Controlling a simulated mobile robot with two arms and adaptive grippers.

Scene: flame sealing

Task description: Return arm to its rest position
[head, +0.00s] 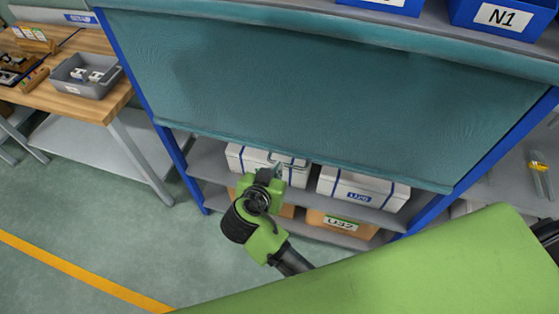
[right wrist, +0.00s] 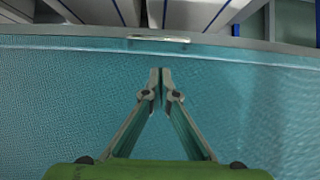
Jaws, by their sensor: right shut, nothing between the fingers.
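My right gripper (head: 277,165) is in the middle of the head view, in front of the lower edge of a teal roll-down curtain (head: 320,85) on a blue-framed shelf rack. In the right wrist view its two fingertips (right wrist: 160,74) meet, with nothing between them. A thin metal handle (right wrist: 158,39) on the curtain's hem lies just beyond the fingertips and apart from them in the picture. Whether the fingers touch the curtain cannot be told. My left gripper is not in view.
White boxes (head: 362,188) and orange boxes (head: 341,223) stand on the shelves below the curtain. Blue bins (head: 503,17) are on top. A wooden workbench (head: 62,98) with a grey bin (head: 84,76) stands at the left. The floor (head: 110,235) at lower left is clear.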

